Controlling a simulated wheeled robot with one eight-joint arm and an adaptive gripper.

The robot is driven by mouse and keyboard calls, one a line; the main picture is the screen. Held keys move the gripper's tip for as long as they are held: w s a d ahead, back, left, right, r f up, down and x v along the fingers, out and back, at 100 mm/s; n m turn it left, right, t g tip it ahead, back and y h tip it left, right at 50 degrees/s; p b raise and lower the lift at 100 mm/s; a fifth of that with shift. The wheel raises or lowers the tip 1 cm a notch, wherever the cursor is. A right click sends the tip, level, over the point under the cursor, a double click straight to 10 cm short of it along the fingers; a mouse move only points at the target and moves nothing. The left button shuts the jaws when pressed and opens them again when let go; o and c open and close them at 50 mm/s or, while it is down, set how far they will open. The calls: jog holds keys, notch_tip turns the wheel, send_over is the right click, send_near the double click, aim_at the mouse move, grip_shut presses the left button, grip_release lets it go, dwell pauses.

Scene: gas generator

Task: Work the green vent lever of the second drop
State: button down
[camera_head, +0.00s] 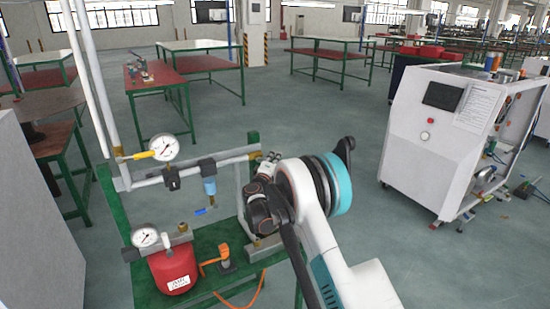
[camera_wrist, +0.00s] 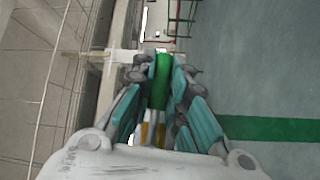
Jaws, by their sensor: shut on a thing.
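The green vent lever (camera_wrist: 162,78) stands upright between the teal finger pads of my gripper (camera_wrist: 160,92) in the wrist view. The pads are closed in on it from both sides. In the head view my gripper (camera_head: 268,160) is at the right end of the pipe rig, and the arm hides the lever and the fitting it sits on. The horizontal pipe (camera_head: 225,160) runs left from there.
A red tank (camera_head: 174,268) stands below. A white cabinet (camera_head: 445,135) stands right, with open floor between.

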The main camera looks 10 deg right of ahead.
jog(key=s+a+f+m+g+y+p, duration=0.2)
jog(key=a+f+m+g+y+p, duration=0.3)
jog(key=a+f+m+g+y, duration=0.1)
jog(key=shift+a+m+g+y+p, duration=0.15)
jog(key=shift+m+g+y+p, duration=0.2)
jog(key=shift+m+g+y, duration=0.9)
jog(key=shift+f+m+t+y, duration=0.1)
jog(key=shift+m+t+y, duration=0.15)
jog(key=shift+t+y, duration=0.35)
jog(key=c, duration=1.6)
grip_release()
jog(key=shift+a, duration=0.1)
jog(key=shift+o, duration=0.2)
jog(key=shift+s, duration=0.15)
jog(key=v, duration=1.2)
jog(key=shift+w, duration=0.25)
